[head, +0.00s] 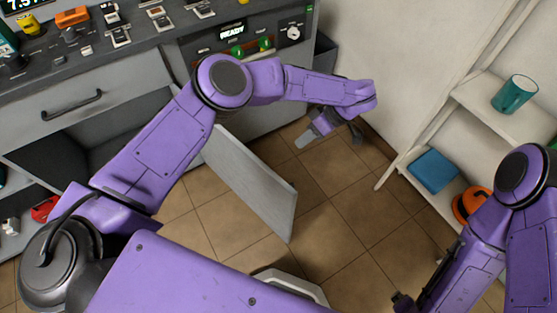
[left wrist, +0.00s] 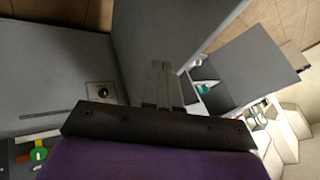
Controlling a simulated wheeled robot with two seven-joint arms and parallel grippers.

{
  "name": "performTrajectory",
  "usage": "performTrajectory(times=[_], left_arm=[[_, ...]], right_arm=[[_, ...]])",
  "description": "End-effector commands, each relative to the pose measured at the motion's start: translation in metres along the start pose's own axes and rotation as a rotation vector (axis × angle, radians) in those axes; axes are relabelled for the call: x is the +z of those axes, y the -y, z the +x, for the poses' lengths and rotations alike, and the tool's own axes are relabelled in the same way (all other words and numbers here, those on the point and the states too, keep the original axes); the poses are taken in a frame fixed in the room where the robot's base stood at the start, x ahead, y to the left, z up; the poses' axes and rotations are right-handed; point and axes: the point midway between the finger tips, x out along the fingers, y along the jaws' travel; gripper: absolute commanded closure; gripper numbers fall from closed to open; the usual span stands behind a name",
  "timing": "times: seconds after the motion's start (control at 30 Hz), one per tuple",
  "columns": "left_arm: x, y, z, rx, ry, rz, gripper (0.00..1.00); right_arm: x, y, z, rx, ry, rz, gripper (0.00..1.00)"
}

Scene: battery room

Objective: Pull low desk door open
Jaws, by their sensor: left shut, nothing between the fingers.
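The low desk door (head: 250,185) is a plain grey panel in the head view. It stands swung out from the grey desk (head: 150,75), over the tiled floor. My left gripper (head: 305,140) is to the right of the door, apart from it in the head view, with its fingers shut and empty. In the left wrist view my left gripper (left wrist: 160,68) shows its closed fingers in front of a grey panel. My right gripper (head: 402,302) shows only as a dark part at the bottom edge, so its fingers cannot be made out.
A drawer with a dark handle (head: 72,105) is above an open dark compartment. The tiled floor between door and shelf is clear.

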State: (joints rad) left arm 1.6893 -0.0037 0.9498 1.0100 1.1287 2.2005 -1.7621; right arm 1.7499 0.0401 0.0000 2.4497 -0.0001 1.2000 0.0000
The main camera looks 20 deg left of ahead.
Motion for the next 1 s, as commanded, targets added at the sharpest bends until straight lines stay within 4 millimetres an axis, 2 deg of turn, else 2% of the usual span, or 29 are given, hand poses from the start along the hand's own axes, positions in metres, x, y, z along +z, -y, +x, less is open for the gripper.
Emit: performTrajectory(times=[0.4,0.5,0.63,1.0], left_arm=[[0.000,0.002,0.087,-0.003,0.002,0.004,1.00],[-0.002,0.020,0.090,0.000,0.002,0.005,1.00],[-0.001,0.032,0.099,0.001,0.000,0.002,1.00],[0.001,0.035,0.102,0.003,-0.001,0.001,1.00]], right_arm=[[-0.006,-0.001,-0.015,0.000,0.000,0.000,0.04],[-0.010,-0.002,-0.025,0.000,0.000,0.000,0.04],[-0.012,-0.003,-0.029,0.000,0.000,0.000,0.04],[-0.012,-0.003,-0.029,0.000,0.000,0.000,0.04]])
